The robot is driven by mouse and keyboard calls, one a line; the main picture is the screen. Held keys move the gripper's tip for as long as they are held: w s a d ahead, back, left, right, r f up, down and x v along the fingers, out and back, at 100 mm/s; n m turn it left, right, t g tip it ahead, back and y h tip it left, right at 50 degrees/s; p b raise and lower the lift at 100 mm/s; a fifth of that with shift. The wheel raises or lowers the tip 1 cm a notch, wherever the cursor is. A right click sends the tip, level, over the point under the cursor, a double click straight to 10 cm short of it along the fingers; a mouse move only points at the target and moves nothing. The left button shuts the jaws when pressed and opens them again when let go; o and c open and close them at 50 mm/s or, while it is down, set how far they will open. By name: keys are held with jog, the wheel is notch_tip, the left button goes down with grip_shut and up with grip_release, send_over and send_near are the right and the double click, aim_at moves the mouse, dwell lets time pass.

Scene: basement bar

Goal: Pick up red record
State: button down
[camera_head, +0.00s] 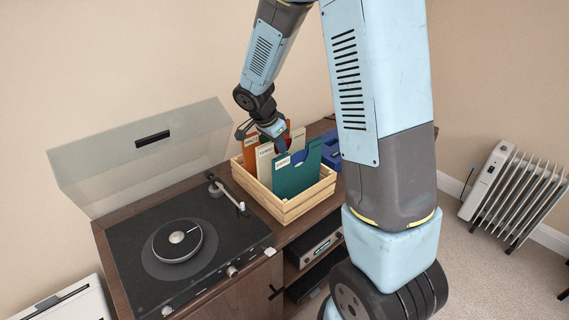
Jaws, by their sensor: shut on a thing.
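The wooden crate (285,212) stands on the cabinet to the right of the turntable and holds several upright records. My gripper (281,150) reaches down into the crate from above and is shut at the top of a dark red record (287,143), of which only a small part shows. The teal record (297,174) stands in front of it and hides its lower part. A cream record (265,162) and an orange record (250,154) stand close by on the left. The fingertips are small and partly hidden among the sleeves.
The turntable (170,262) with its clear lid (150,160) raised stands left of the crate. A blue object (322,152) lies right of the crate, partly behind my arm. A white radiator (498,190) stands on the carpet at right. The wall is close behind the cabinet.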

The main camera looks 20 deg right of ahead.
jog(key=shift+r, duration=0.1)
dwell(0.5)
notch_tip(320, 180, up, 18)
jog(key=s+a, duration=0.4)
jog(key=s, duration=0.4)
jog(key=s+a, duration=0.3)
jog(key=s, duration=0.5)
notch_tip(320, 180, up, 13)
jog(key=shift+s, duration=0.25)
dwell(1.0)
jog(key=shift+s, duration=0.1)
